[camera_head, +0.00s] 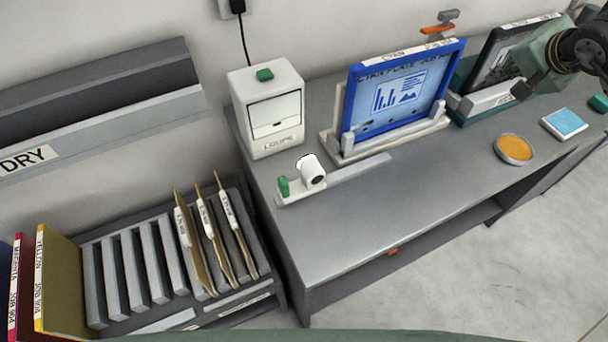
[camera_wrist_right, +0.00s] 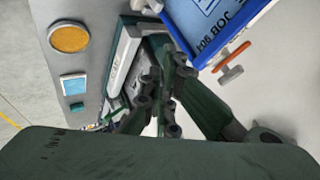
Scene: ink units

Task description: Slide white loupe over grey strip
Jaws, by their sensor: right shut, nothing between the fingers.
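The white loupe (camera_head: 313,170), a short cylinder with a dark lens facing front, sits at the left part of the long grey strip (camera_head: 362,169). A small green tab (camera_head: 284,186) stands at the strip's left end. My right gripper (camera_head: 521,90) is at the upper right, far from the loupe, by the dark framed plate. Its fingers (camera_wrist_right: 163,100) are together and empty in the right wrist view. The loupe and strip do not show there. My left gripper is in neither view.
A white box labelled LOUPE (camera_head: 265,125) stands behind the strip. A blue framed plate (camera_head: 400,90) stands in a holder to its right. An orange dish (camera_head: 515,149) and a blue pad (camera_head: 565,124) lie at right. The front middle of the grey bench is clear.

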